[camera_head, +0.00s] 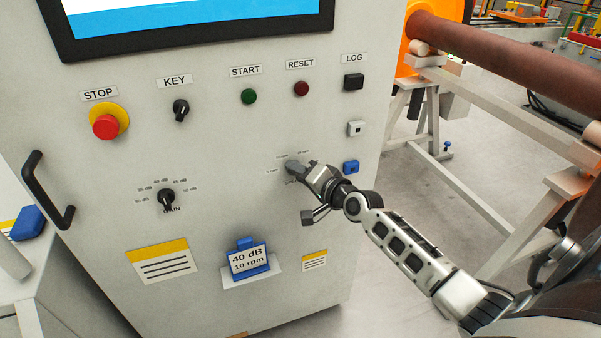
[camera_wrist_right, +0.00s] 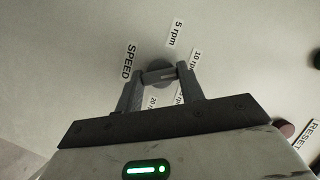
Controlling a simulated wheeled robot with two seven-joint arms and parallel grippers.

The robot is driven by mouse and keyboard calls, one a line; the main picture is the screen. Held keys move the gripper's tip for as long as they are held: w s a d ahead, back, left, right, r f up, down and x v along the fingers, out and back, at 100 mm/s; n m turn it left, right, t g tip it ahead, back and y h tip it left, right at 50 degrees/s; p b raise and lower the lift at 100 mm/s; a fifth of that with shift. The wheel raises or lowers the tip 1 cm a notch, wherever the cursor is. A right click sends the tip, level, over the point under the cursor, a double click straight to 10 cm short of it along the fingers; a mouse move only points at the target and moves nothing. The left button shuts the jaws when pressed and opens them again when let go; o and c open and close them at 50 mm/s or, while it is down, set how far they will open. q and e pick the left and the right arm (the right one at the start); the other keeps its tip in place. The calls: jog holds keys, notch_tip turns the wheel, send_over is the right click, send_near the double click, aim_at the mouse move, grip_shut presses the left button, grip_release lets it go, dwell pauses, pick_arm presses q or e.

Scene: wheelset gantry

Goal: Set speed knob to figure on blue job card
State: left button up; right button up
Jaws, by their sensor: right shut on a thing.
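The blue job card (camera_head: 249,262) stands in a holder low on the grey cabinet front and reads "40 dB" and "10 rpm". My right gripper (camera_head: 300,172) is at the speed knob, right of the gain knob (camera_head: 167,199), and hides most of it in the head view. In the right wrist view, the gripper (camera_wrist_right: 159,76) is shut on the round dark speed knob (camera_wrist_right: 157,68), one finger on each side. Labels "5 rpm" (camera_wrist_right: 173,33) and "10 rpm" (camera_wrist_right: 195,60) show beside it; others are partly hidden by the fingers. I cannot tell clearly where the knob points. My left gripper is out of view.
Above are the red stop button (camera_head: 107,125), key switch (camera_head: 181,109), green start button (camera_head: 249,96) and red reset button (camera_head: 302,88). A blue button (camera_head: 351,167) sits close right of my right gripper. A black handle (camera_head: 48,190) sticks out at left.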

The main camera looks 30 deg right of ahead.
jog(key=o, duration=1)
jog(key=b+v, duration=0.1)
jog(key=v, duration=1.5)
jog(key=s+a+f+n+g, duration=0.2)
jog(key=s+a+f+n, duration=0.1)
jog(key=a+f, duration=0.3)
jog(key=s+a+f+n+g, duration=0.2)
jog(key=s+a+f+n, duration=0.2)
jog(key=a+f+n, duration=0.2)
jog(key=s+a+f+n+g+y, duration=0.1)
jog(key=s+a+f+n, duration=0.3)
jog(key=a+f, duration=0.3)
jog(key=shift+a+f+n+g, duration=0.2)
jog(key=shift+a+n+g, duration=0.2)
jog(key=shift+a, duration=0.75)
